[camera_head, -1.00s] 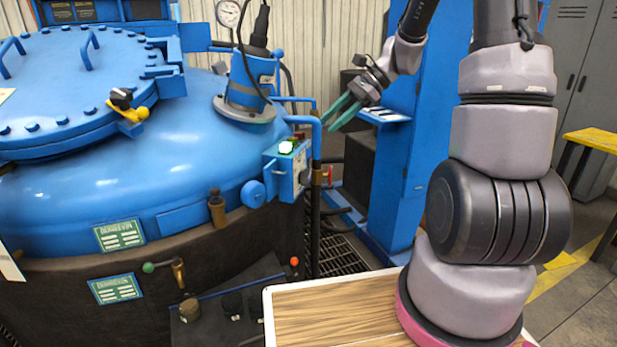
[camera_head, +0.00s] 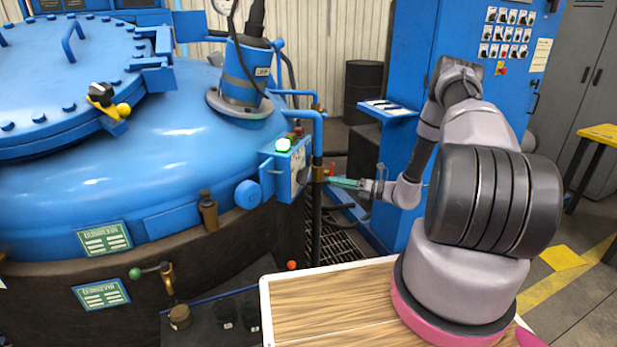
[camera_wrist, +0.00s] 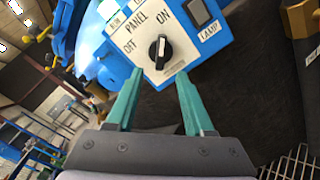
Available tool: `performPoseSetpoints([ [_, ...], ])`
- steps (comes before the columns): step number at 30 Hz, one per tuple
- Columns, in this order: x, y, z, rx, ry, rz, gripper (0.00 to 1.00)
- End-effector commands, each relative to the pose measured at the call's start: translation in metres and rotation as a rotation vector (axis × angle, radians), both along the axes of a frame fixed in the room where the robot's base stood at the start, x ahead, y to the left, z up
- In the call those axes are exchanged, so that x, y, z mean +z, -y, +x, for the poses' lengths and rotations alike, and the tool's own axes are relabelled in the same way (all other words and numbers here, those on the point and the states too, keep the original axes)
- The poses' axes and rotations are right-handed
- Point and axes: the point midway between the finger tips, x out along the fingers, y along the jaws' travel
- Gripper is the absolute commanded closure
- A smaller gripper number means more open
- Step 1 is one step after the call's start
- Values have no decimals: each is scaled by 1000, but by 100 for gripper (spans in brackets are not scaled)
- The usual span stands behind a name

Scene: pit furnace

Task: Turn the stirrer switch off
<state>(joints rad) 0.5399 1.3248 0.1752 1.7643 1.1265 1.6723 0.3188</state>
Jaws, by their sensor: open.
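The blue switch box (camera_head: 289,168) sits on the side of the blue furnace vessel, with a lit green lamp on top. In the wrist view its pale panel face (camera_wrist: 183,62) carries a black rotary knob (camera_wrist: 160,50) with OFF to its left and ON above it. The knob's white mark points up, towards ON. My gripper (camera_wrist: 159,74) is open and empty, its two green fingers reaching towards the panel, tips just below the knob on either side and apparently not around it. In the head view my gripper (camera_head: 345,183) is right of the box; the knob is hidden there.
An upright pipe (camera_head: 317,180) with a red-handled valve stands between the box and my gripper. A blue cabinet (camera_head: 405,150) stands behind my arm. The blue motor housing (camera_head: 247,75) is above the box. A wooden tabletop (camera_head: 330,305) lies in front.

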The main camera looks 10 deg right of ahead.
Motion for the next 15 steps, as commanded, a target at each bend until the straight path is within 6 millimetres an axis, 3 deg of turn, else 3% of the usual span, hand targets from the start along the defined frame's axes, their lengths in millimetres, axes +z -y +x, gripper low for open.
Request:
performPoseSetpoints([
  [5, -2, -12, 8, -4, -4, 7, 48],
  [15, -3, -65, 41, -3, -4, 6, 48],
])
